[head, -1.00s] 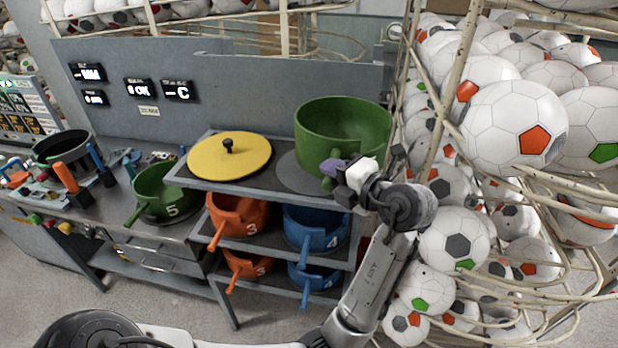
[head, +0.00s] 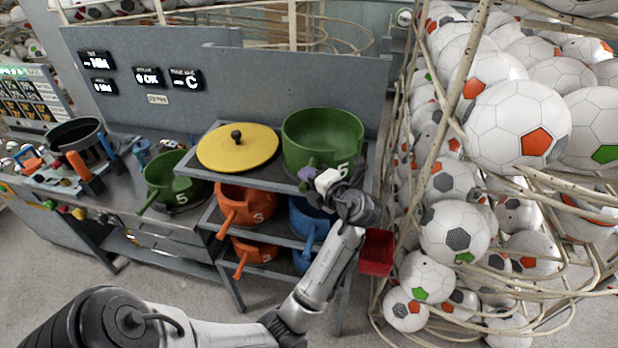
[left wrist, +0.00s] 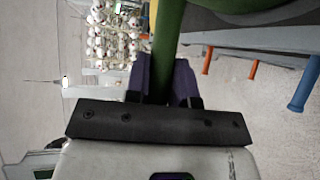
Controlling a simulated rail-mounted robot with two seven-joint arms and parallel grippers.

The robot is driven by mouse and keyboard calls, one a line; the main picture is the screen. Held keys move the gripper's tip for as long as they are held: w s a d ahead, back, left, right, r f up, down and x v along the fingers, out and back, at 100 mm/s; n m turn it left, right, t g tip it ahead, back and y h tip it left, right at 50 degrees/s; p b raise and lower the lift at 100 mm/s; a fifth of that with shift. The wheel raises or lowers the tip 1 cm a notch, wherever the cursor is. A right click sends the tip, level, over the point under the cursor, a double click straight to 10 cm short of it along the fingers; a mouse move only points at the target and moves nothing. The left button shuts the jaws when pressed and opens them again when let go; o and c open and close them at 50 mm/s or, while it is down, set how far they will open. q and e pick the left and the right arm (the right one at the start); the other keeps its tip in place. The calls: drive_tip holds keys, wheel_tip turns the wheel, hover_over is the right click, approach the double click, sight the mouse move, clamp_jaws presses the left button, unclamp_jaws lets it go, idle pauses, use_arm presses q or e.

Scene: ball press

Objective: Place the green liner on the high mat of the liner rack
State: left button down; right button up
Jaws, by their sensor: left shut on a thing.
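The green liner (head: 335,130), a wide pot marked 5, is at the right end of the rack's top shelf, over where the high mat lies. The mat is hidden under it. The liner looks upright; I cannot tell if it rests or hovers slightly. My left gripper (head: 308,176) is shut on its handle, at the shelf's front edge. In the left wrist view, the purple fingers (left wrist: 161,84) close around the green handle (left wrist: 167,42). The liner rack (head: 214,213) has shelves below. My right gripper is not in view.
A yellow lid (head: 237,150) lies left of the liner. Orange liners (head: 248,201) and blue liners (head: 308,222) fill lower shelves. Another green liner (head: 172,180) stands on the bench. A red bin (head: 376,252) and a ball cage (head: 455,150) are close on the right.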

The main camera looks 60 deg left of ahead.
use_arm(q)
drive_tip(key=shift+f, duration=0.25)
drive_tip(key=c, duration=1)
unclamp_jaws()
drive_tip(key=shift+f, duration=0.1)
drive_tip(key=shift+o, duration=0.2)
